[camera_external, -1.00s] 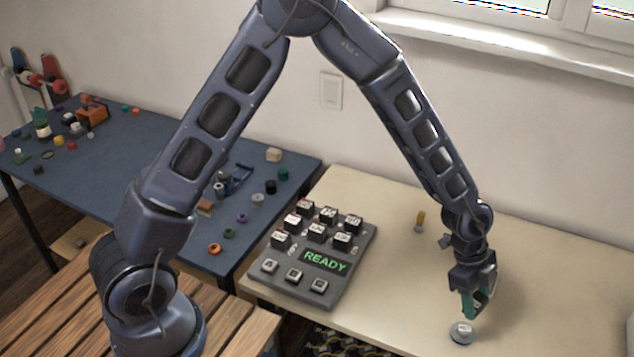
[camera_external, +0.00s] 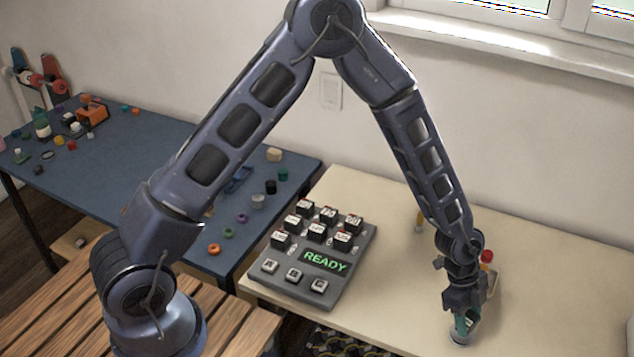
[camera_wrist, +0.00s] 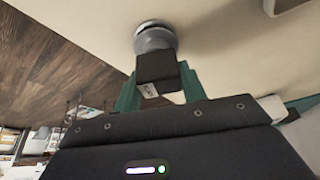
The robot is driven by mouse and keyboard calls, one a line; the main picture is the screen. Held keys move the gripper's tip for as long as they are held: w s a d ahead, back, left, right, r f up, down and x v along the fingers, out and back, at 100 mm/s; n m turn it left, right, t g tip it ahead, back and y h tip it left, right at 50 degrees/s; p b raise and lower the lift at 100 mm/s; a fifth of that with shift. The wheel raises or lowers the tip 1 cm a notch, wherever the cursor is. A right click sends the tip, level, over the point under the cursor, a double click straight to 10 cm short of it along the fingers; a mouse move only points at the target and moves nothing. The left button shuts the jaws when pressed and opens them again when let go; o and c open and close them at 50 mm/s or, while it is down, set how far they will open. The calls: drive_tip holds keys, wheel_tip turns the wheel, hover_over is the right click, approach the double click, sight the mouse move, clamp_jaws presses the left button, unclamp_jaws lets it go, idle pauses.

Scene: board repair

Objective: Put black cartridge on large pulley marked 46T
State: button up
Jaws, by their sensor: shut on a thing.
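My gripper (camera_external: 465,322) has green fingers and is low over the cream table's front edge. In the wrist view, my gripper (camera_wrist: 158,78) is shut on the black cartridge (camera_wrist: 155,66), a dark block with a small white label. The grey round pulley (camera_wrist: 154,37) lies on the table just beyond the cartridge's far end. The cartridge overlaps it in this view; I cannot tell whether they touch. In the external view, the pulley (camera_external: 459,338) is mostly hidden under the fingers, and its marking cannot be read. The cartridge is not clear there.
A grey panel (camera_external: 347,284) reading READY, with several black blocks, stands left on the cream table (camera_external: 560,290). A red-topped item (camera_external: 487,256) is behind my wrist. A blue table (camera_external: 120,165) with small parts is at the left.

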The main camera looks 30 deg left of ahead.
drive_tip(key=o, duration=1)
drive_tip(key=shift+f, duration=0.1)
drive_tip(key=shift+c, duration=0.2)
drive_tip(key=v, duration=1.2)
drive_tip(key=w+a+r+n+t+y, duration=0.1)
drive_tip(key=a+r+n, duration=0.3)
drive_tip(key=a+r, duration=0.45)
drive_tip(key=w+a+r+n+t+y, duration=0.1)
drive_tip(key=w+a+r+n+t, duration=0.3)
drive_tip(key=a, duration=0.8)
drive_tip(key=s+a+r+n+g+y, duration=0.1)
drive_tip(key=a+r+n, duration=0.2)
drive_tip(key=a+r, duration=0.65)
drive_tip(key=s+a+r+n, duration=0.2)
drive_tip(key=s+a+n, duration=0.1)
drive_tip(key=s+a, duration=0.2)
drive_tip(key=s+a+r+n+t, duration=0.1)
drive_tip(key=s+a+n, duration=0.3)
drive_tip(key=a, duration=0.6)
drive_tip(key=s+a+r+n+t+y, duration=0.1)
drive_tip(key=s+a+r+n, duration=0.3)
drive_tip(key=s+a, duration=0.3)
drive_tip(key=shift+s+a, duration=0.4)
drive_tip(key=shift+a, duration=0.05)
